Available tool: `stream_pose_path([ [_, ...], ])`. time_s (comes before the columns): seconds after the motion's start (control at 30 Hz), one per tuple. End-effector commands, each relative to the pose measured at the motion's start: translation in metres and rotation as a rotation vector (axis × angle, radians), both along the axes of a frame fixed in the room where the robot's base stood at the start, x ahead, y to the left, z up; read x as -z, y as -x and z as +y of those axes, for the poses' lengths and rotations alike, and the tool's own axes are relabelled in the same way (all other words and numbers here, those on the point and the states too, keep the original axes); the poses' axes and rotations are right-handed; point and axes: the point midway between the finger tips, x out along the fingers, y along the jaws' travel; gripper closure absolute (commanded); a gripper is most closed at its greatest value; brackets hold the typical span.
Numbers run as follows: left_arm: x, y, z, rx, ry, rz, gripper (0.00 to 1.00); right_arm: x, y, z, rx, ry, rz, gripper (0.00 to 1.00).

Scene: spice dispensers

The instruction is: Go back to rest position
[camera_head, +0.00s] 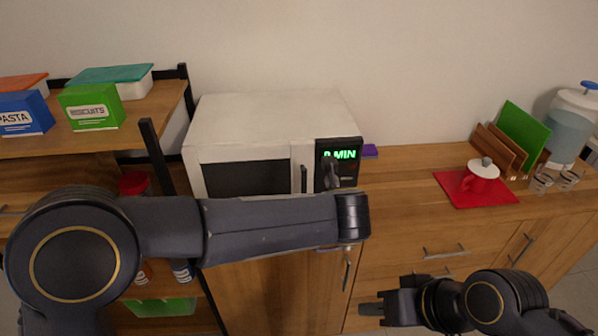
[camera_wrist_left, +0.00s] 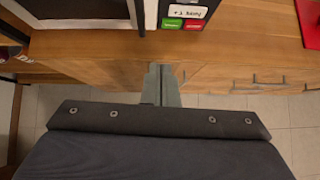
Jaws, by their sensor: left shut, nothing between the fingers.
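My left arm reaches across from the left in the head view, in front of the microwave (camera_head: 270,115). Its wrist end is below the microwave's control panel, and its fingers cannot be made out there. In the left wrist view, my left gripper (camera_wrist_left: 161,82) is shut and empty, with its fingers together against the view of the counter's front edge. My right gripper (camera_head: 372,308) is low at the bottom right of the head view, in front of the drawers. I see nothing held in it, but how far its fingers are apart is unclear.
A shelf with boxes (camera_head: 92,106) stands left. The counter right of the microwave is mostly clear.

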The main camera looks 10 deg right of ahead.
Motion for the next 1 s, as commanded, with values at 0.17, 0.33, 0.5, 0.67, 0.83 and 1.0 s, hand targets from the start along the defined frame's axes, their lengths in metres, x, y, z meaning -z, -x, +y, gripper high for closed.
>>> stream_pose_path([
  [0.17, -0.010, -0.007, 0.006, 0.025, -0.002, -0.032, 1.00, 0.000, 0.000, 0.000, 0.000, 0.000, 0.000, 0.63],
  [0.33, -0.074, -0.045, 0.049, 0.230, -0.059, -0.272, 1.00, 0.000, 0.000, 0.000, 0.000, 0.000, 0.000, 0.63],
  [0.5, -0.150, -0.051, 0.134, 0.605, -0.367, -0.647, 1.00, 0.000, 0.000, 0.000, 0.000, 0.000, 0.000, 0.63],
  [0.67, -0.161, -0.005, 0.212, 0.975, -0.804, -0.850, 1.00, 0.000, 0.000, 0.000, 0.000, 0.000, 0.000, 0.63],
  [0.83, -0.110, 0.076, 0.290, 1.415, -1.260, -0.842, 1.00, 0.000, 0.000, 0.000, 0.000, 0.000, 0.000, 0.63],
  [1.0, -0.045, 0.155, 0.346, 1.815, -1.499, -0.700, 1.00, 0.000, 0.000, 0.000, 0.000, 0.000, 0.000, 0.63],
])
